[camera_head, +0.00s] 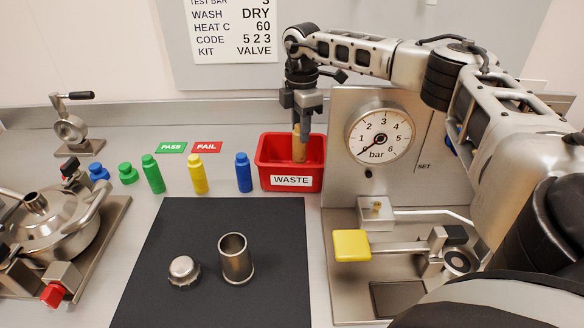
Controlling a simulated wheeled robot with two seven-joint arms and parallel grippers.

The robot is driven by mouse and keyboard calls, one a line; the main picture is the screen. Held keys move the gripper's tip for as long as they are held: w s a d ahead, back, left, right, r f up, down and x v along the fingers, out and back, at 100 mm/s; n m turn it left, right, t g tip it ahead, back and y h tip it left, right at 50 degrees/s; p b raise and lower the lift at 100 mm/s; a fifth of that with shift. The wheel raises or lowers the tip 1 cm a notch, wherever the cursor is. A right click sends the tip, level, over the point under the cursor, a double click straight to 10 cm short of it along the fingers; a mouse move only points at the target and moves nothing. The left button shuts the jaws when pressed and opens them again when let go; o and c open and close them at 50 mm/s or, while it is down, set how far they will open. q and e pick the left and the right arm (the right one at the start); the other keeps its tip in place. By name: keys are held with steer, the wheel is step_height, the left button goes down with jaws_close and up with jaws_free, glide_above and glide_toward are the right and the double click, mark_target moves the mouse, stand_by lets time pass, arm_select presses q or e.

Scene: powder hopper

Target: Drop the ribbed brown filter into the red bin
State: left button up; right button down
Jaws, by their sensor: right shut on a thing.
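The ribbed brown filter (299,146) hangs upright from my right gripper (301,122). The gripper is shut on its upper end. The filter's lower part is inside the outline of the red bin (262,177), which is labelled WASTE. I cannot tell whether the filter touches the bin's floor. My right arm reaches in from the right, over the gauge panel, and points down at the bin. My left gripper is not in view.
A pressure gauge panel (345,185) stands right of the bin, with a yellow pad (351,245) in front. A blue bottle (243,173) stands close left of the bin. A metal cylinder (236,260) and a cap (184,271) rest on the black mat (200,225). A steel vessel (45,228) stands at left.

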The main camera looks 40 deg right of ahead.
steer(key=c, duration=1)
jaws_free()
steer(key=shift+r, duration=0.15)
step_height(320, 180, up, 16)
steer(key=b, duration=0.1)
steer(key=shift+f, duration=0.25)
